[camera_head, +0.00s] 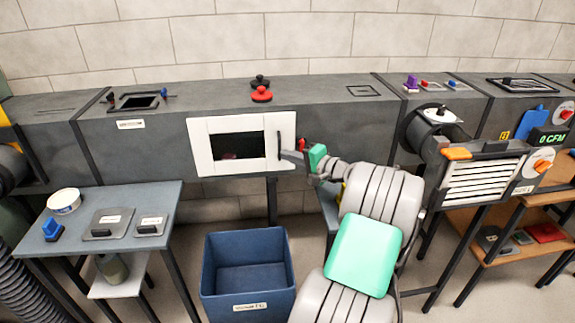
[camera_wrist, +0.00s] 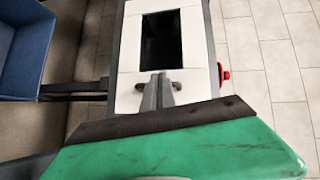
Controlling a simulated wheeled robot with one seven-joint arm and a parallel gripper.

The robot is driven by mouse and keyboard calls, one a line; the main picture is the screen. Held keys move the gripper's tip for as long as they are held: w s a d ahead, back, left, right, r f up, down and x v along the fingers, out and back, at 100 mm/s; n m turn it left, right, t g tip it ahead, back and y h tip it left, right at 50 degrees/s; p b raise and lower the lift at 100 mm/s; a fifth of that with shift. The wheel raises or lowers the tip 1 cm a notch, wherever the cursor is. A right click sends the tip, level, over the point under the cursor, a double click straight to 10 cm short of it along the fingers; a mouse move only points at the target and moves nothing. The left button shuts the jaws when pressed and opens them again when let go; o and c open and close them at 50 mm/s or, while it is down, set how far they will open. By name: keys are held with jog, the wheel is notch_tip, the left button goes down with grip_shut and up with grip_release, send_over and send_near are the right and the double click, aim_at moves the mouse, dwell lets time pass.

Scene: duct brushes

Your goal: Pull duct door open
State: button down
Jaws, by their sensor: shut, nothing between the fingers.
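The duct door (camera_head: 203,158) is a white frame around a dark window, on the front of the long grey duct. It looks flush with the duct face. It also shows in the wrist view (camera_wrist: 196,45). A dark upright handle (camera_head: 280,141) is on the door's right side. My gripper (camera_head: 285,154) is at the handle's lower part, its fingertips in front of the door's right edge. In the wrist view, my closed fingers (camera_wrist: 157,92) cover the handle's middle, and only its ends show on either side. Nothing shows held between them. I cannot tell whether they touch the handle.
A blue bin (camera_head: 247,305) stands on the floor below the door. A grey side table (camera_head: 95,250) with tape and plates is at left. A round duct branch with a louvered grille (camera_head: 485,180) is at right.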

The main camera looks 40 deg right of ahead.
jog(key=m+t+h, duration=0.1)
jog(key=m+t, duration=0.1)
send_near(288, 144)
notch_tip(288, 144, up, 2)
jog(key=s+a, duration=0.2)
jog(key=s, duration=0.1)
jog(key=w, duration=0.6)
jog(key=w+a+b, duration=0.1)
jog(key=w, duration=0.3)
jog(key=shift+w+a+r, duration=0.1)
